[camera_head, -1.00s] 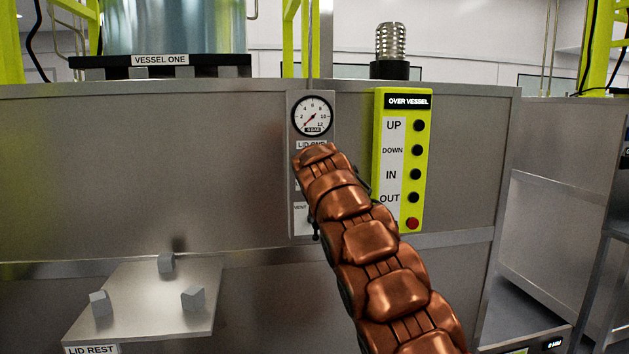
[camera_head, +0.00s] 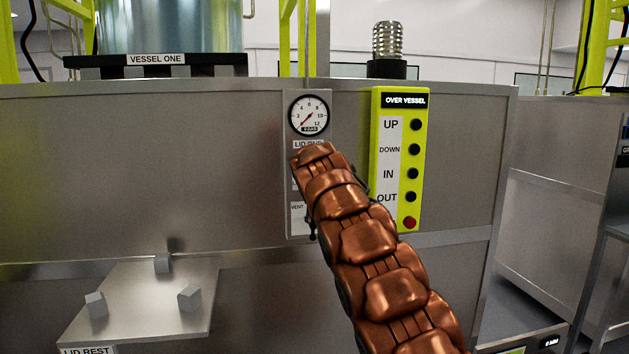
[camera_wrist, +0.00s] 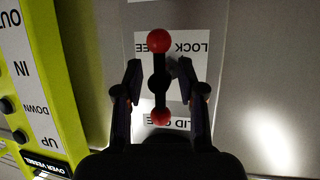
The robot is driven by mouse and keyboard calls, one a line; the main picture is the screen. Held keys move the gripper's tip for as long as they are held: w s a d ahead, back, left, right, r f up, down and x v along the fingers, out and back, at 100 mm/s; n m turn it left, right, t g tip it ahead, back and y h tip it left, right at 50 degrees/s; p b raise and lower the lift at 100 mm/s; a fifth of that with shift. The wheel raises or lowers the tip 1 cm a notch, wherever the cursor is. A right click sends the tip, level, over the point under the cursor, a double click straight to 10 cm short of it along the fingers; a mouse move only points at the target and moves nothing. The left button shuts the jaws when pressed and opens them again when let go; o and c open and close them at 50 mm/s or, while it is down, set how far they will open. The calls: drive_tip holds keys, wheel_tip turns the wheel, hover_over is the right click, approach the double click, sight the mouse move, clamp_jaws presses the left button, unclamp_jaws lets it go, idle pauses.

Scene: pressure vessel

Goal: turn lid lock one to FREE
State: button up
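The lid lock handle (camera_wrist: 158,84) is a dark bar with a red ball at each end, standing upright in the wrist view, where the labels appear upside down. Behind it is a white label with LOCK (camera_wrist: 190,47) on the right and FREE, partly covered, on the left. My gripper (camera_wrist: 159,70) is open, with one finger on each side of the bar and a visible gap on both sides. In the head view the LID ONE panel (camera_head: 298,225) shows, but my copper arm hides the lock and my gripper.
A round gauge (camera_head: 309,116) sits above the lock. A yellow OVER VESSEL button box (camera_head: 388,101) stands close to the right of the panel in the head view. A LID REST shelf (camera_head: 140,318) with small blocks juts out at the lower left.

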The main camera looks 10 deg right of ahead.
drive_tip(key=v, duration=1.1)
drive_tip(key=shift+s+r, duration=0.25)
drive_tip(key=shift+s, duration=0.1)
drive_tip(key=shift+d+f, duration=0.1)
drive_tip(key=s+d+f+g+p, duration=0.2)
drive_tip(key=s+d+f+g, duration=0.2)
drive_tip(key=s+f, duration=0.5)
drive_tip(key=s+d+f+g+p, duration=0.2)
drive_tip(key=s+d+f+g, duration=0.15)
drive_tip(key=s, duration=0.85)
drive_tip(key=s+a+f+g+y+p, duration=0.1)
drive_tip(key=s+f, duration=0.3)
drive_tip(key=s, duration=0.7)
drive_tip(key=s+a+f+n+g+y+p, duration=0.1)
drive_tip(key=s+f+g, duration=0.3)
drive_tip(key=s, duration=0.8)
drive_tip(key=s+a+f+n+g+p, duration=0.1)
drive_tip(key=s+f, duration=0.5)
drive_tip(key=s, duration=0.6)
drive_tip(key=shift+s+a+f+g+y, duration=0.25)
drive_tip(key=shift+a+g+y, duration=0.15)
drive_tip(key=shift+a+g, duration=0.6)
